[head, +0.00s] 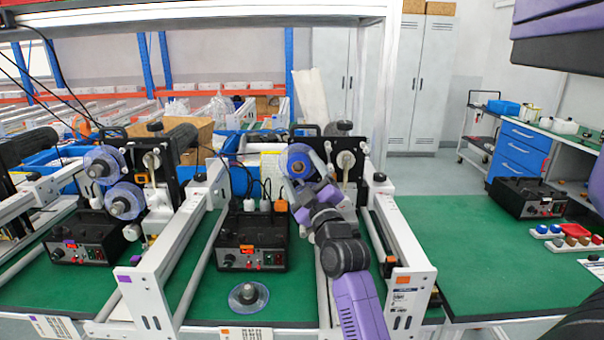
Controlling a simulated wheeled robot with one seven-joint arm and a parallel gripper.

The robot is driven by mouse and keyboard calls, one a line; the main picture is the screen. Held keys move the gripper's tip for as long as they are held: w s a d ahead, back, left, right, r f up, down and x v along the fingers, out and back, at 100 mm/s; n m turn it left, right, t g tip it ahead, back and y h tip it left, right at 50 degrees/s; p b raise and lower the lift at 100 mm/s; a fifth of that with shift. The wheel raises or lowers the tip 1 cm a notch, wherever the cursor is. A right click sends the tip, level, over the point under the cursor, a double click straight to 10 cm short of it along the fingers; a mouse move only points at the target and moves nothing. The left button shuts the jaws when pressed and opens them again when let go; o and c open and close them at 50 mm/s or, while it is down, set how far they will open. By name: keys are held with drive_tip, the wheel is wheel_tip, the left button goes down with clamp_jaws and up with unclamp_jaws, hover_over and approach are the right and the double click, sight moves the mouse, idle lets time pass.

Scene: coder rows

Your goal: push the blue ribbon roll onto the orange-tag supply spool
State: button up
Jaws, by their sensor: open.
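The blue ribbon roll (299,151) is upright at the middle coder, high on its black plate, with a brown core showing. My gripper (305,172) is in front of the roll, its open fingers close around the roll's front and right side. I cannot tell whether they touch it. The supply spool behind the roll is hidden, so I cannot tell how far the roll sits on it. Orange tags (247,249) mark this coder's control box and the front of its frame.
A clear disc with a dark hub (248,296) lies on the green mat. The purple-tag coder (85,240) at left carries two clear rolls (124,202). White rails (400,240) flank my arm. A black box (530,198) and small coloured parts sit on the right bench.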

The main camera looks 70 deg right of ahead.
drive_tip(key=shift+f, duration=0.1)
drive_tip(key=b+v, duration=0.1)
drive_tip(key=v, duration=0.6)
drive_tip(key=shift+s+a+b, duration=0.25)
drive_tip(key=shift+b, duration=0.15)
